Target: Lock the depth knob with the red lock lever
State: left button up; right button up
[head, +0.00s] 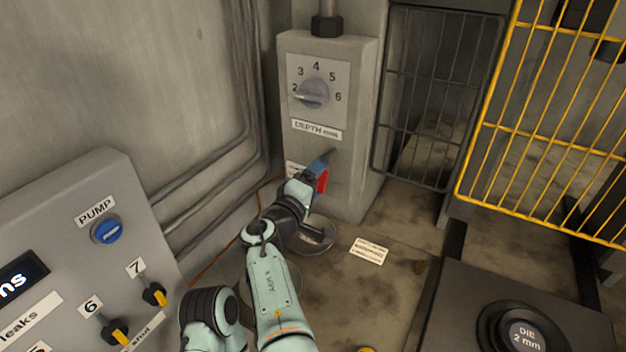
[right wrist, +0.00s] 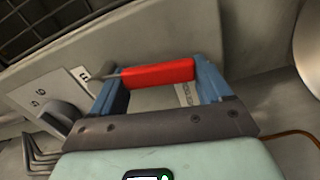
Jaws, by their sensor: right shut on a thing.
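The grey depth knob (head: 312,93) sits on a numbered dial plate on the grey box, with its pointer towards the 2. It also shows in the right wrist view (right wrist: 62,113). Below it, the red lock lever (head: 322,182) sticks out on a thin metal rod. My right gripper (head: 316,172) is at the lever, with its blue fingers shut on it. In the right wrist view the red grip (right wrist: 158,73) lies lengthwise between the two fingertips. The lever's pivot is hard to make out. My left gripper is not in view.
A grey panel with a blue PUMP button (head: 107,230) and yellow-tipped switches (head: 155,294) stands at the left. A yellow wire guard (head: 545,140) is at the right. A dark block marked DIE 2 mm (head: 525,335) is at the lower right. A paper label (head: 369,251) lies below the box.

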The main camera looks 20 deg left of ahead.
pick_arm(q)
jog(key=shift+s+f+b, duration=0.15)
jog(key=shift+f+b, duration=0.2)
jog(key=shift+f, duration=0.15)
pick_arm(e)
jog(key=shift+d+n, duration=0.5)
jog(key=shift+n, duration=0.5)
jog(key=o, duration=1.4)
jog(key=shift+f, duration=0.1)
